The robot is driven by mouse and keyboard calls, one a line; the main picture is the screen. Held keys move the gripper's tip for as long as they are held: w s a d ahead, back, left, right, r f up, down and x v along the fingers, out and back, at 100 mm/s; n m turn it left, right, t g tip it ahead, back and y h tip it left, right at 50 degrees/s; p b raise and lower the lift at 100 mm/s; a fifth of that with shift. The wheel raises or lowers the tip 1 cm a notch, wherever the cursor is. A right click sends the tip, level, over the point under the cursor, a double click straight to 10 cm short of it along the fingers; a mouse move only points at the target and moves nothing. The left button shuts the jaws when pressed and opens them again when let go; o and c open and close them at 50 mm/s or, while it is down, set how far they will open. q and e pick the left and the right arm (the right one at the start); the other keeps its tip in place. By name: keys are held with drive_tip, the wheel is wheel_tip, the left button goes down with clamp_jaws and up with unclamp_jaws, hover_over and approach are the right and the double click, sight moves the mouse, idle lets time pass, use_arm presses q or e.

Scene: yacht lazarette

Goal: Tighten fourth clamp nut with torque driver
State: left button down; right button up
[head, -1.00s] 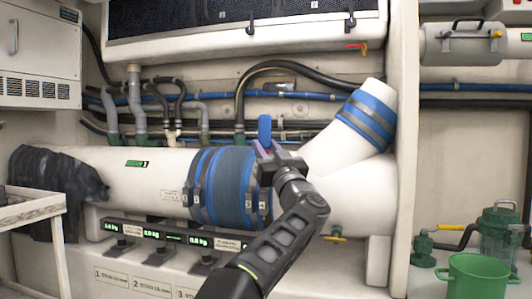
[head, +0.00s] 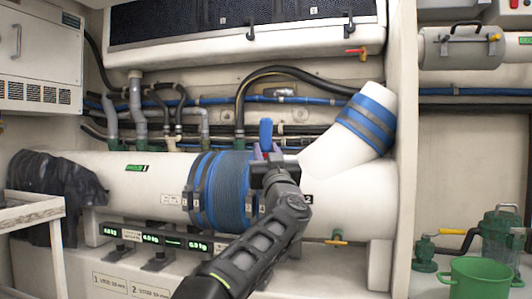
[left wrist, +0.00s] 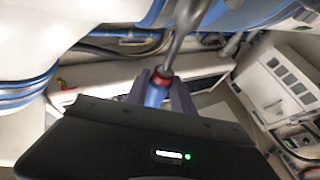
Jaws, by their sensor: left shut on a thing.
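My left gripper (head: 270,160) is in front of the right end of the ribbed blue hose sleeve (head: 232,190) on the white pipe. It is shut on the torque driver (head: 266,133), whose blue handle end sticks up above it. In the left wrist view the driver (left wrist: 154,95) shows a blue handle and red collar between the fingers (left wrist: 160,88), with a metal shaft leading away toward the top edge. Dark metal clamp bands (head: 190,199) circle the sleeve. The fourth clamp nut and the driver's tip are hidden, so contact cannot be told. My right gripper is out of view.
A second blue sleeve with clamps (head: 366,121) is on the slanted white branch pipe (head: 335,150). Small green displays (head: 150,237) line the ledge below. A green bucket (head: 478,279) stands lower right, a pale cart (head: 30,213) at left. Hoses run behind the pipe.

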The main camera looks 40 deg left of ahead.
sight(267, 132)
use_arm(q)
drive_tip(key=shift+d+f+t+h, duration=0.1)
drive_tip(key=shift+t+h, duration=0.2)
drive_tip(key=shift+m+t+h+b, duration=1.2)
drive_tip(key=shift+m+t+h, duration=0.25)
drive_tip(key=shift+h, duration=0.45)
drive_tip(key=shift+w+m+t+h+b, duration=0.1)
drive_tip(key=shift+m+t+h+b, duration=0.5)
drive_tip(key=shift+h+b, duration=0.4)
drive_tip(key=shift+p, duration=0.3)
drive_tip(key=shift+w+r+p, duration=0.1)
drive_tip(key=shift+r+p, duration=1.05)
drive_tip(key=shift+r, duration=0.05)
drive_tip(key=shift+r+p, duration=1.1)
drive_tip(key=shift+p, duration=0.05)
drive_tip(key=shift+r+p, duration=0.35)
drive_tip(key=shift+p, duration=0.05)
